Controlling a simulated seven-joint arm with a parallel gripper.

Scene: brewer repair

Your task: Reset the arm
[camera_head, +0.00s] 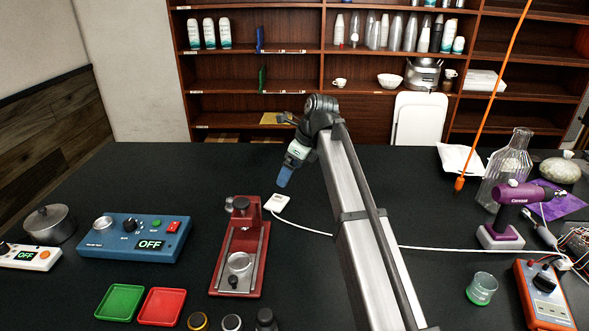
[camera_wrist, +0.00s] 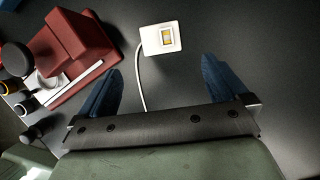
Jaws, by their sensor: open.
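My gripper (camera_head: 284,178) is raised above the black table in the head view, just right of the red brewer stand. In the wrist view its two blue fingers (camera_wrist: 160,85) are spread apart with nothing between them. The red brewer stand (camera_head: 257,262) stands left of the gripper. It also shows at the left of the wrist view (camera_wrist: 72,47).
A blue control box (camera_head: 105,247) reading OFF stands at left, with green (camera_head: 119,289) and red (camera_head: 162,318) trays in front. A purple tool (camera_head: 502,237), a glass flask (camera_head: 508,165) and an orange meter (camera_head: 531,318) stand at right. An orange cord (camera_head: 487,105) hangs there. The table's back middle is clear.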

